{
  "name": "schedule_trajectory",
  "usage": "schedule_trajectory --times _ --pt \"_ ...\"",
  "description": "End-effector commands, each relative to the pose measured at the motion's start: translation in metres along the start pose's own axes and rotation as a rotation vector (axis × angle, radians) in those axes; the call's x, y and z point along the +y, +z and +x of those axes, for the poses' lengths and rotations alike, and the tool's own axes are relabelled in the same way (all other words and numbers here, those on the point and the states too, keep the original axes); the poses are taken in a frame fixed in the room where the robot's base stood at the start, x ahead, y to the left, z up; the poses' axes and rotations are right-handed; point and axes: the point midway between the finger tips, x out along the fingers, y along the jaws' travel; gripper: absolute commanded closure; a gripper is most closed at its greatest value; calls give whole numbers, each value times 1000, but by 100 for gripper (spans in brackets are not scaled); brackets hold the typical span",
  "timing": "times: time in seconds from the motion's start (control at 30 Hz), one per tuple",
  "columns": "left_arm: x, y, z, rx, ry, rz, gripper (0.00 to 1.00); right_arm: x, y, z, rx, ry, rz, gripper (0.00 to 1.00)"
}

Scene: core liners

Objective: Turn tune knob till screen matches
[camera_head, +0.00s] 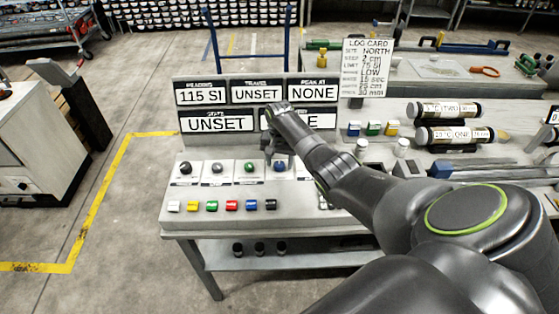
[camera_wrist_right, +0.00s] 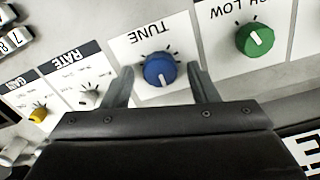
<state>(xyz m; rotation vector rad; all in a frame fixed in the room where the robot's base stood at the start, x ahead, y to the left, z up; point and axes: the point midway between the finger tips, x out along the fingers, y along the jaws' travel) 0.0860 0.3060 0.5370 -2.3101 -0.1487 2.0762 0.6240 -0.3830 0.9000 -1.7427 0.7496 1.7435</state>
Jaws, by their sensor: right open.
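The blue tune knob (camera_wrist_right: 159,70) sits on a white label reading TUNE, upside down in the wrist view, its white pointer mark visible. In the head view the tune knob (camera_head: 281,167) is partly covered by my right gripper (camera_head: 280,152). My open right gripper (camera_wrist_right: 161,84) has one finger on either side of the knob; whether they touch it I cannot tell. The screen panel (camera_head: 226,111) reads 115 SI, UNSET and NONE above, UNSET below; my arm hides most of the lower right screen. My left gripper is out of view.
The log card (camera_head: 366,68) reads NORTH, 2 cm, 75 SI, LOW. A green range knob (camera_wrist_right: 254,38) is beside the tune knob, with grey and yellow knobs on the other side. Several coloured switches (camera_head: 231,205) line the console front. Labelled core tubes (camera_head: 455,135) lie at right.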

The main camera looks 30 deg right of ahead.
Motion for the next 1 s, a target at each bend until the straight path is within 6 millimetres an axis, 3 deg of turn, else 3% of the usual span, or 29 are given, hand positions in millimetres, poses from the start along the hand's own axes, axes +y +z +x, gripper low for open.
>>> schedule_trajectory --times 0.23,0.57,1.0 --pt "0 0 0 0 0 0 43 0 0 0 0 0 0 48" --pt "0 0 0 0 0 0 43 0 0 0 0 0 0 91" --pt "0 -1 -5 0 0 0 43 0 0 -2 0 0 -99 91"
